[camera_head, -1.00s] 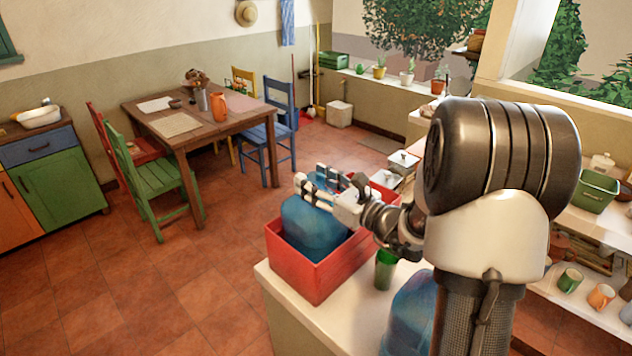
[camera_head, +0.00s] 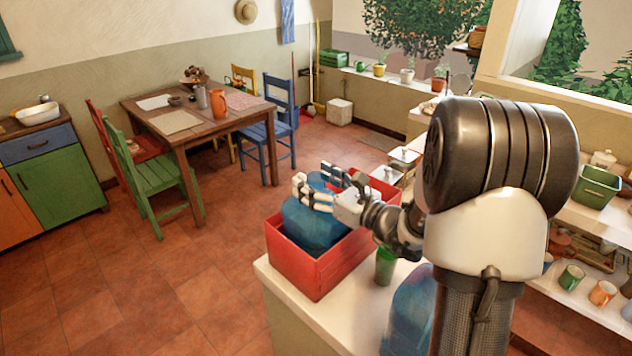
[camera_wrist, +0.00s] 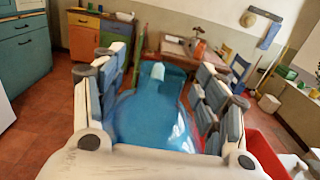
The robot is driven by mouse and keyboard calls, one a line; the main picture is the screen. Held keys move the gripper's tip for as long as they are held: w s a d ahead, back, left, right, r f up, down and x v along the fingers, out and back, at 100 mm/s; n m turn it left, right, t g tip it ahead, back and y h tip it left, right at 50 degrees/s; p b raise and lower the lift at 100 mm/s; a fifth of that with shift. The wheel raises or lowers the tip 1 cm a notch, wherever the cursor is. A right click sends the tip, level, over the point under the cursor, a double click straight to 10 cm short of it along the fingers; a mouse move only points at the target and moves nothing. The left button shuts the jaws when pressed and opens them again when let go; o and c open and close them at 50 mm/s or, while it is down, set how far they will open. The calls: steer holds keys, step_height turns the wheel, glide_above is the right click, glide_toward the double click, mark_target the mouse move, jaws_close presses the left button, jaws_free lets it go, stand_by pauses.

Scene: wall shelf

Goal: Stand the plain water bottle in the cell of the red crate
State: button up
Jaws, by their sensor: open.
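A large blue translucent water bottle (camera_head: 312,228) stands in the red crate (camera_head: 309,274) on the pale counter. It looks upright. My gripper (camera_head: 314,180) is at the bottle's upper part, with its jaws open. In the wrist view the bottle (camera_wrist: 152,122) lies between the spread fingers of my gripper (camera_wrist: 160,72), its pale cap pointing away. Whether the fingers touch it is unclear. The bottle's base and the crate's floor are hidden. A second blue bottle (camera_head: 406,318) stands on the counter, partly behind my arm.
A green cup (camera_head: 385,266) stands on the counter close to the crate and my arm. Lidded containers (camera_head: 403,155) are behind the crate. A shelf with mugs (camera_head: 571,278) is at right. A dining table (camera_head: 185,128) with chairs stands farther off across open floor.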

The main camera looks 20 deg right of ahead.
stand_by(0.3)
step_height(320, 180, up, 10)
stand_by(0.4)
stand_by(0.4)
steer(key=s+a+f+n+g+y, duration=0.1)
steer(key=s+a+f+n+g, duration=0.1)
steer(key=s+a+n+g, duration=0.55)
steer(key=s+a+f+n+g+y, duration=0.1)
steer(key=s+a+f+n+g, duration=0.2)
steer(key=s+a+n, duration=0.9)
steer(key=s+f+n+g+h, duration=0.3)
steer(key=s+f+n+h, duration=0.15)
steer(key=s, duration=0.45)
steer(key=s+d+f+n+t+h, duration=0.1)
steer(key=s+d+n+h, duration=0.3)
steer(key=d+n, duration=0.3)
steer(key=shift+s+d+n, duration=0.3)
steer(key=shift+s+d, duration=0.1)
steer(key=shift+s, duration=0.2)
